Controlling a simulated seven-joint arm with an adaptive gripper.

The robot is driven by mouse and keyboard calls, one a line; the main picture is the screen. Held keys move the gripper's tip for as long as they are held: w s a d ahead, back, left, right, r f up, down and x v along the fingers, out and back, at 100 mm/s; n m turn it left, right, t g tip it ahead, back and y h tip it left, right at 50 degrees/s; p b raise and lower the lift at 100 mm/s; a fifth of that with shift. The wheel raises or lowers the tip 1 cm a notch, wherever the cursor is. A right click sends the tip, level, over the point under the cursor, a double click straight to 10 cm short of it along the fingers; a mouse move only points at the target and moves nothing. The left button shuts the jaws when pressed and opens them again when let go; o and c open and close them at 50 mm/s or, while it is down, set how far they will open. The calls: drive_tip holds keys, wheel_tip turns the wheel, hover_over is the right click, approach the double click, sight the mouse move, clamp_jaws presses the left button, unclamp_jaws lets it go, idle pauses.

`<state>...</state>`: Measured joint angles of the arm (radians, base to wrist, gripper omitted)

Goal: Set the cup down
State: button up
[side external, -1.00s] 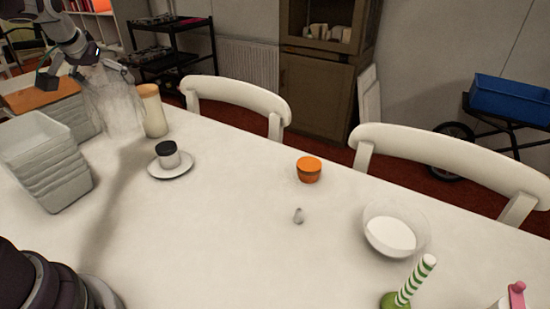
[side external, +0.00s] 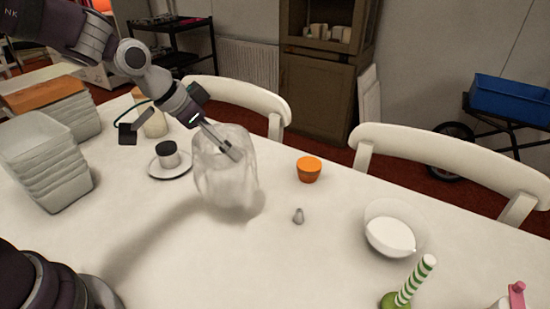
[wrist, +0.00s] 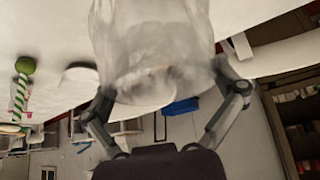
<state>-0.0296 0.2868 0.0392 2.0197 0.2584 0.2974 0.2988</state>
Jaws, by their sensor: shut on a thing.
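In the wrist view my gripper (wrist: 163,82) has a finger on each side of the clear cup (wrist: 150,40), which fills the upper middle.
An orange tub (side external: 308,170) and a small grey nozzle (side external: 298,216) are to the right. Stacked white tubs (side external: 45,160) stand at left. The table's front middle is clear.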

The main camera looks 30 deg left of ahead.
drive_tip(key=w+f, duration=0.4)
drive_tip(key=w, duration=0.3)
drive_tip(key=shift+d, duration=0.35)
drive_tip(key=shift+s+f, duration=0.1)
drive_tip(key=shift+f, duration=0.05)
drive_tip(key=o, duration=0.9)
drive_tip(key=shift+c, duration=0.2)
